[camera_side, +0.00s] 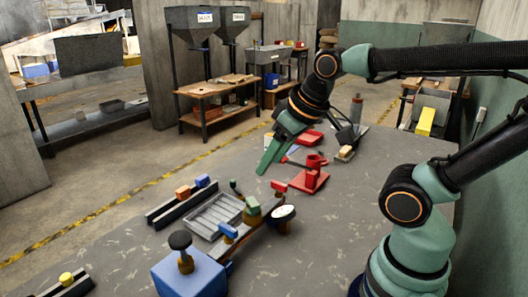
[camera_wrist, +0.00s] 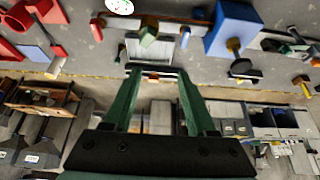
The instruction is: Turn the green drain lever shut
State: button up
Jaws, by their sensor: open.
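The green lever (camera_side: 253,206) stands on a brass-coloured pipe between a blue handle (camera_side: 228,231) and a red handle (camera_side: 280,187). It also shows at the top of the wrist view (camera_wrist: 149,35). My gripper (camera_side: 264,169) is above and behind the pipe in the side view, apart from the lever. In the wrist view my gripper (camera_wrist: 159,74) has its two green fingers spread, with nothing held between them. The lever lies beyond the fingertips there. The lower part of its valve is hard to make out.
A grey slatted tray (camera_side: 212,216) lies behind the pipe. A blue box (camera_side: 188,273) with a black knob stands at the front. A round white gauge (camera_side: 284,212) is right of the lever. A red stand (camera_side: 312,178) is farther right. Bare table lies toward the front right.

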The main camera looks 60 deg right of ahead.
jog(key=w+d+r+n+g, duration=0.1)
jog(key=w+d+r, duration=0.15)
jog(key=w, duration=0.45)
jog(key=n+g, duration=0.4)
jog(key=g, duration=0.1)
send_over(233, 180)
notch_tip(233, 180, down, 13)
notch_tip(233, 180, down, 12)
jog(key=shift+r, duration=0.1)
grip_shut()
